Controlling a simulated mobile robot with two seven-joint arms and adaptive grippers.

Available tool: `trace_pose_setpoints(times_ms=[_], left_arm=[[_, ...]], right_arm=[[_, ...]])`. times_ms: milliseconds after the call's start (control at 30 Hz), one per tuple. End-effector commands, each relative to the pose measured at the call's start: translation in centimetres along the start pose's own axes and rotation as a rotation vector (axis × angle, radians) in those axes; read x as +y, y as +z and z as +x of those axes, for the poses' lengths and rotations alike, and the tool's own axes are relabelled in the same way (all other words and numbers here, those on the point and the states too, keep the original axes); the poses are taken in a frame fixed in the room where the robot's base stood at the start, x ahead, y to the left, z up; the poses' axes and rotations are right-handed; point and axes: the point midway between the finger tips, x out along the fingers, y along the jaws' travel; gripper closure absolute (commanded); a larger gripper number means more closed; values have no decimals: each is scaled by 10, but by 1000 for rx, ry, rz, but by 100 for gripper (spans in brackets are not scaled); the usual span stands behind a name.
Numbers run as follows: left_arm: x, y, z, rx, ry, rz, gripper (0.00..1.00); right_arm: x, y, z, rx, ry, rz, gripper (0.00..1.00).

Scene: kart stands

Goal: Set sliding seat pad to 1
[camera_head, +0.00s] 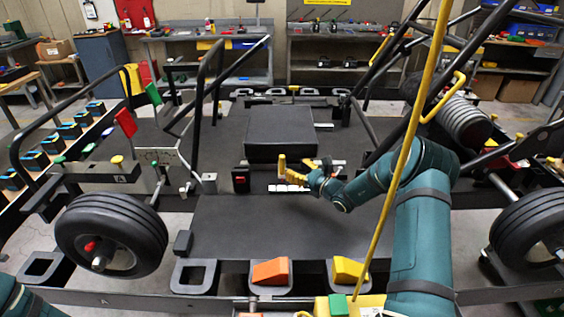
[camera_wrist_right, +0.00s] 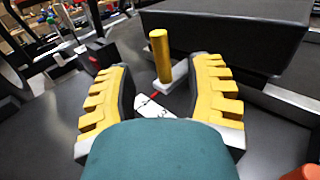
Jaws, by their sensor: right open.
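The sliding seat pad (camera_head: 283,137) is a black block on the dark kart floor, near the middle of the head view. It also shows at the top right of the right wrist view (camera_wrist_right: 235,30). A yellow upright post (camera_wrist_right: 161,56) stands on a small grey bracket in front of the pad. A white marked strip (camera_wrist_right: 152,107) lies by the post; its numbers are too small to read. My right gripper (camera_head: 295,171) is open, its yellow fingers on either side of the post with gaps showing in the wrist view. My left gripper is out of view.
A red-buttoned black box (camera_head: 240,179) stands left of the post. Orange (camera_head: 271,271) and yellow (camera_head: 350,271) pedals are at the front edge. A yellow bar (camera_head: 405,150) crosses before my right arm. The floor panel (camera_head: 280,228) is clear.

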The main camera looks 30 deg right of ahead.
Motion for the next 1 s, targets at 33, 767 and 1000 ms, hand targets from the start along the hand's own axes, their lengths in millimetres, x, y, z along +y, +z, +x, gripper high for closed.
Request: trace_pose_setpoints(times_ms=[33,767,1000], left_arm=[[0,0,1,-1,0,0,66],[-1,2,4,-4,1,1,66],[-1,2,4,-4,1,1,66]], right_arm=[[1,-1,12,-2,2,-1,48],[0,0,73,0,-1,0,48],[0,0,73,0,-1,0,100]])
